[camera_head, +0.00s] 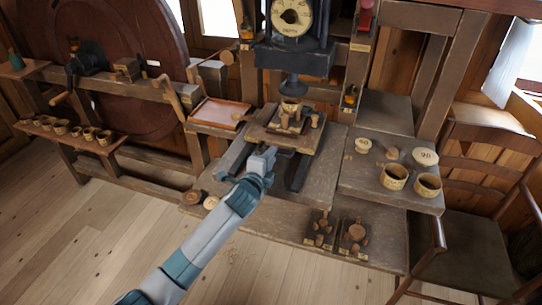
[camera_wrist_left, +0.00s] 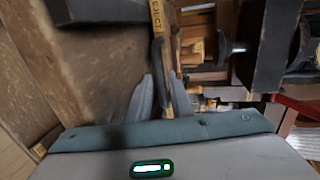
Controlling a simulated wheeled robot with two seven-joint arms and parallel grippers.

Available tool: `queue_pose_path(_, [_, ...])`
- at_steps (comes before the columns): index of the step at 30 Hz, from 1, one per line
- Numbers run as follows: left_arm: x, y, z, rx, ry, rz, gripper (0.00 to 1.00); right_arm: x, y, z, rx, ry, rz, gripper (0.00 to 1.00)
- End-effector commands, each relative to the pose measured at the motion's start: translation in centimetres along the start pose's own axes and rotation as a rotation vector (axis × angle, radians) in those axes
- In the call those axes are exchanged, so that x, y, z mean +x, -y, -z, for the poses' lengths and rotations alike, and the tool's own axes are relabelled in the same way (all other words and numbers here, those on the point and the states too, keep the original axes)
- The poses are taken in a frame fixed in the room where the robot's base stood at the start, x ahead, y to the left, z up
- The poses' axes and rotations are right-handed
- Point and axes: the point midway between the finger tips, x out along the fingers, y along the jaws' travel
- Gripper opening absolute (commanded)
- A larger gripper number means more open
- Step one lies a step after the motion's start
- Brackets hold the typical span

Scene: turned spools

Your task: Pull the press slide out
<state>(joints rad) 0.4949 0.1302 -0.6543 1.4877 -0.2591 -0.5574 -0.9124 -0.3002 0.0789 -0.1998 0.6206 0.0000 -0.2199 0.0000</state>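The press slide (camera_head: 275,137) is a wooden plate with a small fixture on top, lying under the press ram on two dark rails. My left gripper (camera_head: 267,156) is at the slide's front edge, at its dark handle. In the left wrist view the two grey fingers (camera_wrist_left: 162,92) lie on either side of the dark handle (camera_wrist_left: 158,58), with no clear gap, and look shut on it. An "EJECT" label (camera_wrist_left: 157,14) shows on the wooden edge beside it. The press (camera_head: 294,60) with its round dial stands above the slide. My right gripper is not in view.
The bench (camera_head: 330,215) carries dark fixtures with wooden knobs (camera_head: 352,234) at its front right. Several wooden cups (camera_head: 393,176) and discs stand on the right shelf. A reddish tray (camera_head: 219,113) is at left. A chair (camera_head: 480,215) stands at right. Floor in front is clear.

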Motion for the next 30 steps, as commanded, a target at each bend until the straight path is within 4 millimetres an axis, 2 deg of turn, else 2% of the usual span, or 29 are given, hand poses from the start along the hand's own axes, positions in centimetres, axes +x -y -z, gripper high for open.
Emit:
queue_pose_path(12, [0.44, 0.04, 0.02, 0.000, 0.000, 0.001, 0.20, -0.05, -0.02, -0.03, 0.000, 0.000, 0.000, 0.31])
queue_pose_path(15, [0.43, 0.04, 0.02, 0.000, 0.000, 0.001, 0.00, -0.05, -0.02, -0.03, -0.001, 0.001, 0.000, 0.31])
queue_pose_path(30, [-0.44, -0.19, -0.02, 0.001, 0.001, -0.003, 0.00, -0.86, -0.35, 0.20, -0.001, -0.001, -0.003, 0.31])
